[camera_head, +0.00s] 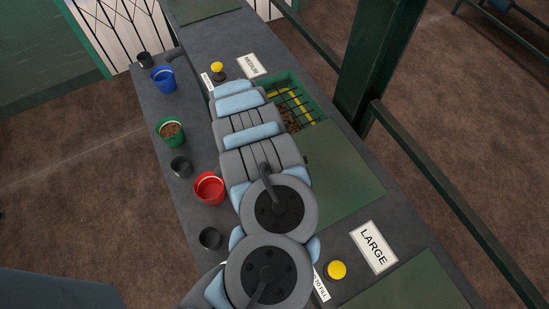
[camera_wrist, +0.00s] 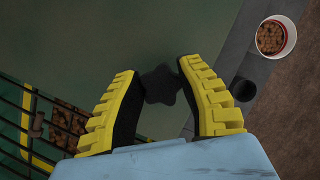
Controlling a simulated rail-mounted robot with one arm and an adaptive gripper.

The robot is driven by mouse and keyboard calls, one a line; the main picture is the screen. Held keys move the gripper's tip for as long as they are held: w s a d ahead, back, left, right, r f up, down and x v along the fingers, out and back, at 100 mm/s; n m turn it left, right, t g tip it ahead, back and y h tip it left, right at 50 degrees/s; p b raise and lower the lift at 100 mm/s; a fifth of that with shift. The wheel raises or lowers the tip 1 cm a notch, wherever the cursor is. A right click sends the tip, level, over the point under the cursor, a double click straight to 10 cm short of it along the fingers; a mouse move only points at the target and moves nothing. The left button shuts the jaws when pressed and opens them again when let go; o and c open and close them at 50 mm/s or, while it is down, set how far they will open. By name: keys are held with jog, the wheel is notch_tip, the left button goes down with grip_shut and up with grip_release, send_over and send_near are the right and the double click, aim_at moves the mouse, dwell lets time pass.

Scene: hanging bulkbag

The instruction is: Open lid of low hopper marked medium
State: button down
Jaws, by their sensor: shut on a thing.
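A flat green lid (camera_head: 345,180) lies on the grey counter, below the hopper opening (camera_head: 292,103) that has the MEDIUM label (camera_head: 252,65) beside it. The opening is partly uncovered, showing a dark grate over brown pieces. In the wrist view the lid (camera_wrist: 60,50) fills much of the picture, with the grate and pieces at lower left. My gripper (camera_wrist: 159,69) has yellow-ridged fingers shut on a dark star-shaped knob (camera_wrist: 160,86) over the lid. In the head view my arm hides the gripper and knob.
A yellow button (camera_head: 217,67) stands near MEDIUM, another (camera_head: 336,270) near the LARGE label (camera_head: 373,247). Blue (camera_head: 163,79), green (camera_head: 171,132) and red (camera_head: 209,188) buckets and dark cups line the left ledge. A green post (camera_head: 380,60) and rail (camera_head: 450,190) border the right.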

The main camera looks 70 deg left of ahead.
dwell(0.3)
jog(key=c, duration=0.6)
grip_release()
jog(key=shift+d, duration=0.1)
jog(key=shift+r, duration=0.1)
jog(key=v, duration=1.2)
